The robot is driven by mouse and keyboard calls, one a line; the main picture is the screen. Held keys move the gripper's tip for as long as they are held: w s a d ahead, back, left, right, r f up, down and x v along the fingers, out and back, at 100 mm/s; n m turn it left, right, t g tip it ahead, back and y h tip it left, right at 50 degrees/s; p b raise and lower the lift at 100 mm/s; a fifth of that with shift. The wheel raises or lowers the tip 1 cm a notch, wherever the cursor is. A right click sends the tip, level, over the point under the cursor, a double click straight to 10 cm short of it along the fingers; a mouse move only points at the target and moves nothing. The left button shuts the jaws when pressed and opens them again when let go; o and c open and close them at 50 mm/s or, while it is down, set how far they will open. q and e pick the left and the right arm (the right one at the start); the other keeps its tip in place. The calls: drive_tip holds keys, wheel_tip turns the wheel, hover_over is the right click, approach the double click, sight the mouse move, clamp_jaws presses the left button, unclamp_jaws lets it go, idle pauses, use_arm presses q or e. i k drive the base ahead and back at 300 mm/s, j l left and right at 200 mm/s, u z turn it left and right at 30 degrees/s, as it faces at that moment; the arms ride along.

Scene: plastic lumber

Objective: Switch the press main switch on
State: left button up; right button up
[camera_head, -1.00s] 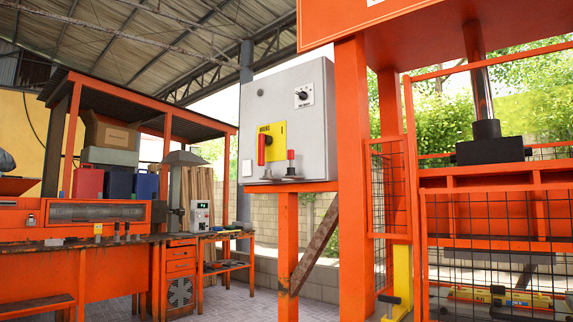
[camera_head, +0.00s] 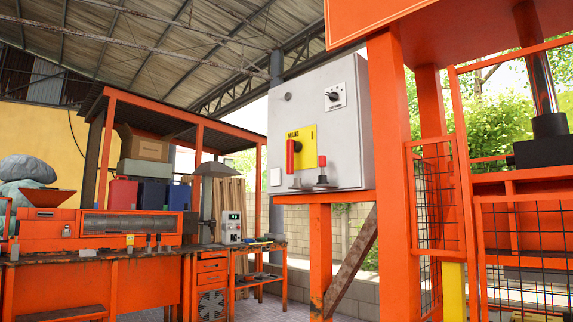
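The press main switch is a red handle (camera_head: 291,157) on a yellow plate (camera_head: 309,146), on the front of a grey control box (camera_head: 343,125). The handle points up and down. A smaller red-topped lever (camera_head: 322,167) stands to its right near the box's lower edge. A black rotary knob (camera_head: 334,96) on a white plate sits higher up. The box rests on an orange stand joined to the press frame (camera_head: 391,170). Neither of my grippers shows in this view.
A wire-mesh guard (camera_head: 436,215) and the press ram (camera_head: 541,90) are at the right. An orange workbench (camera_head: 120,280) with a machine and several cases stands at the left. Paved floor shows below the box, between the bench and the stand.

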sight(292, 146)
drive_tip(key=i, duration=0.65)
drive_tip(key=i+j+z, duration=0.15)
drive_tip(key=i, duration=0.45)
drive_tip(key=i+j+z, duration=0.15)
drive_tip(key=i+j, duration=0.95)
drive_tip(key=j, duration=0.25)
drive_tip(key=i+j+z, duration=0.1)
drive_tip(key=j, duration=0.3)
drive_tip(key=i+j, duration=0.15)
drive_tip(key=j, duration=0.3)
drive_tip(key=i+j, duration=0.1)
drive_tip(key=j, duration=0.3)
drive_tip(key=z, duration=0.05)
